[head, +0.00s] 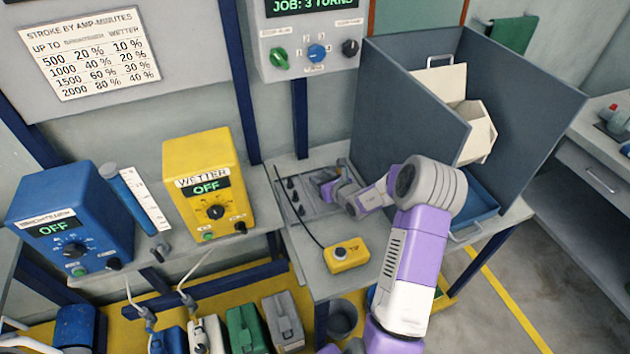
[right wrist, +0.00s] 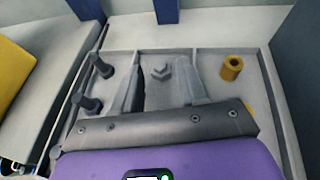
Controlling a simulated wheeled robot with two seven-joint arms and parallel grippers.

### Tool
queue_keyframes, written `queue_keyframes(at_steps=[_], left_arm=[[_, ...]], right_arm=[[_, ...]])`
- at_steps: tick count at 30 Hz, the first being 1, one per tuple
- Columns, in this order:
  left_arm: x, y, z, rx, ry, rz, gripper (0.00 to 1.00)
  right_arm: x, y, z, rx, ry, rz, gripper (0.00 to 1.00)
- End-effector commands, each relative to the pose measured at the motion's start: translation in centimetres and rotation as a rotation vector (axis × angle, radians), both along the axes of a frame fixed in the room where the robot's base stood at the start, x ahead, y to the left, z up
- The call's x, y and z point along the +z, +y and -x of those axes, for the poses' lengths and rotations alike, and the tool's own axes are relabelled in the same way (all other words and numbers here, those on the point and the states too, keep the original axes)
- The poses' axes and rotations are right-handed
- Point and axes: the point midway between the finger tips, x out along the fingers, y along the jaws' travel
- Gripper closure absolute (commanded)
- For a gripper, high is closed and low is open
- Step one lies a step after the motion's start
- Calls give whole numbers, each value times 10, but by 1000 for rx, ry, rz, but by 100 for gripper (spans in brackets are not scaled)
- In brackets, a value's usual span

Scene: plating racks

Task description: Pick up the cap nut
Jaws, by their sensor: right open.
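In the right wrist view, a small grey angular piece (right wrist: 160,73), which looks like the cap nut, lies on the floor of a grey divided tray (right wrist: 212,60). My right gripper (right wrist: 158,66) is open above the tray, one finger on each side of that piece. I see no contact, and the height gap is hard to judge. In the head view my right gripper (head: 322,186) is over the tray (head: 318,208) on the bench, and the nut cannot be made out there. My left gripper is not in view.
A brass hollow cylinder (right wrist: 231,67) stands right of the fingers. Dark pegs (right wrist: 102,66) stand along the tray's left side. A yellow button box (head: 348,255) sits in front of the tray. A tall grey partition (head: 405,100) rises to the right.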

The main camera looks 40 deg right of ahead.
Motion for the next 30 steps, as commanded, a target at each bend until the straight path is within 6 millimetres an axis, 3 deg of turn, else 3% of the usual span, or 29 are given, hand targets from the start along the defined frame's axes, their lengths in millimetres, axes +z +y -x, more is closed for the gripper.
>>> queue_keyframes(at_steps=[1, 6, 13, 14, 22, 30], left_arm=[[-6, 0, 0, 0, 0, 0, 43], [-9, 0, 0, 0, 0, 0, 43], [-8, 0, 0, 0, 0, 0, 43], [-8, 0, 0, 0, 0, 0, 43], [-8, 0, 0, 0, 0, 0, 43], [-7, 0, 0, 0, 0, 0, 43]], right_arm=[[-8, 0, -7, 1, 0, -1, 58], [-12, -2, -23, 0, 0, 0, 58], [-12, -2, -24, 0, 1, 0, 58], [-12, -2, -24, 0, 1, 0, 59], [-12, -2, -24, 0, 1, 0, 100], [-7, -2, -24, 0, -1, 1, 100]])
